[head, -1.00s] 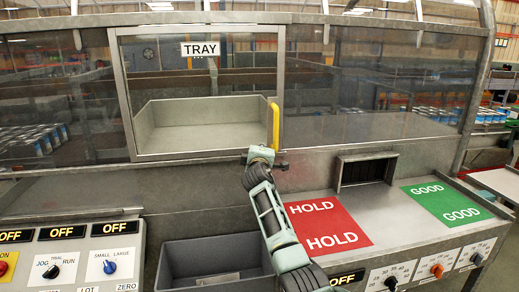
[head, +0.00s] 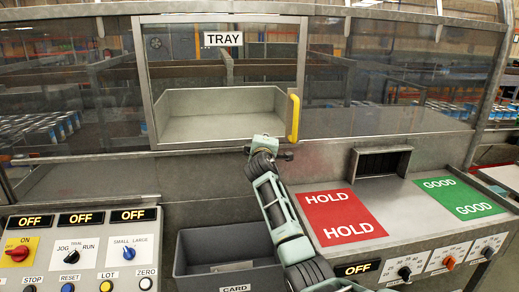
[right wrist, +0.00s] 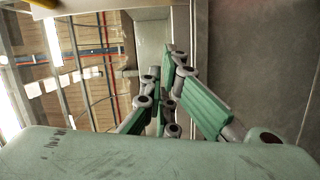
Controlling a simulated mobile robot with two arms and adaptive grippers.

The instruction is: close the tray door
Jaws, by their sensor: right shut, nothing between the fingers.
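The tray door (head: 180,71) is a clear panel in a grey metal frame, labelled TRAY. A yellow handle (head: 294,117) stands upright at its right edge. An empty grey tray (head: 220,129) shows at the opening or through the panel; I cannot tell how far the door is open. My right gripper (head: 286,156) is just below and slightly left of the handle's lower end, apart from it. In the right wrist view its fingers (right wrist: 168,62) are together and empty, and a yellow piece, probably the handle (right wrist: 46,4), shows at the top left. My left gripper is not in view.
A grey bin marked CARD (head: 205,243) sits below the door. A control panel (head: 75,248) is at the lower left. Red HOLD (head: 341,217) and green GOOD (head: 459,198) pads lie on the right counter, with a dark slot (head: 382,163) behind.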

